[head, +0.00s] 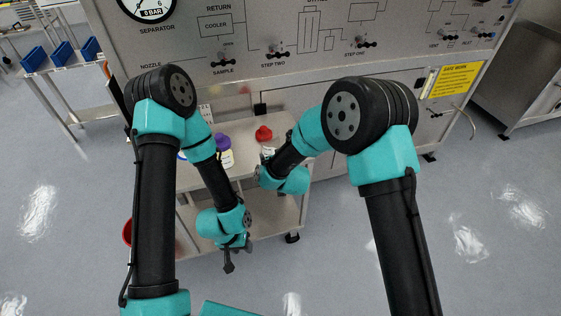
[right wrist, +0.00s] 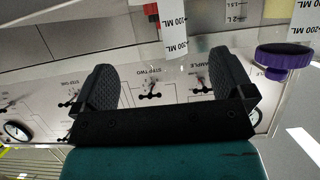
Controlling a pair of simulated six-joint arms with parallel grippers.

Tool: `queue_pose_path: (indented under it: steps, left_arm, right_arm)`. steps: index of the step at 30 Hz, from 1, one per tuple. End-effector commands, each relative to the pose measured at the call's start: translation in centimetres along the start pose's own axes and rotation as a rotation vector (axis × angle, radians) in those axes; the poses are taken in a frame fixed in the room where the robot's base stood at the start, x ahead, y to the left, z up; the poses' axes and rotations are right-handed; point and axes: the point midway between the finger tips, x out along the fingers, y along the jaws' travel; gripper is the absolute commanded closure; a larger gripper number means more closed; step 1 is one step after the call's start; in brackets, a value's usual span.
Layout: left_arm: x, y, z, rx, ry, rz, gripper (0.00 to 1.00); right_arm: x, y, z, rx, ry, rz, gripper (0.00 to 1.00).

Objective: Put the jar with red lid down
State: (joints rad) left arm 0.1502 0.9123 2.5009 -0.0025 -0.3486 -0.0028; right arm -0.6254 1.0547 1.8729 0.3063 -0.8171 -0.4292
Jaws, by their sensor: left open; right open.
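The jar with the red lid (head: 263,133) stands upright on the cart's top in the head view; my right arm hides part of its lower body. A jar with a purple lid (head: 222,141) stands to its left. The purple lid (right wrist: 284,56) also shows at the right of the right wrist view. My right gripper (right wrist: 163,90) is open, with nothing between its two fingers. In the head view its arm ends close to the red-lidded jar; whether they touch is unclear. My left gripper (head: 229,262) is open and empty, low in front of the cart.
The metal cart (head: 275,222) has a lower shelf. Behind it stands a steel panel (head: 300,75) with valve handles and a gauge (head: 148,5). A red bucket (head: 127,232) is partly hidden at the cart's left.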

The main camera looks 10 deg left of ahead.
Motion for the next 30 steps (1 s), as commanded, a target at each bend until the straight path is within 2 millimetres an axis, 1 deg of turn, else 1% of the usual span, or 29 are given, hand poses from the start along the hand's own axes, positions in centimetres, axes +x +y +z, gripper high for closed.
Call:
queue_pose_path:
  steps: [1, 3, 6, 9, 14, 30]
  left_arm:
    - [0.0, 0.0, 0.0, 0.000, 0.000, 0.000, 0.57]
    - [0.0, 0.0, 0.0, 0.000, 0.000, 0.000, 0.57]
    - [0.0, 0.0, 0.0, 0.000, 0.000, 0.000, 0.57]
    - [0.0, 0.0, 0.0, 0.000, 0.000, 0.000, 0.57]
    - [0.0, 0.0, 0.0, 0.000, 0.000, 0.000, 0.57]
    - [0.0, 0.0, 0.0, 0.000, 0.000, 0.000, 0.57]
  right_arm:
    - [-1.0, 0.0, -0.1, -0.001, 0.001, -0.001, 0.01]
    - [-2.2, 0.0, -0.1, -0.002, 0.000, -0.001, 0.01]
    - [-3.6, -0.1, 0.0, -0.002, 0.000, -0.002, 0.01]
    - [-4.4, 0.0, -0.1, -0.001, 0.001, -0.001, 0.01]
    - [-4.9, 0.0, 0.0, 0.000, 0.001, 0.000, 0.01]
    - [-4.8, 0.0, 0.0, 0.000, 0.001, 0.000, 0.01]
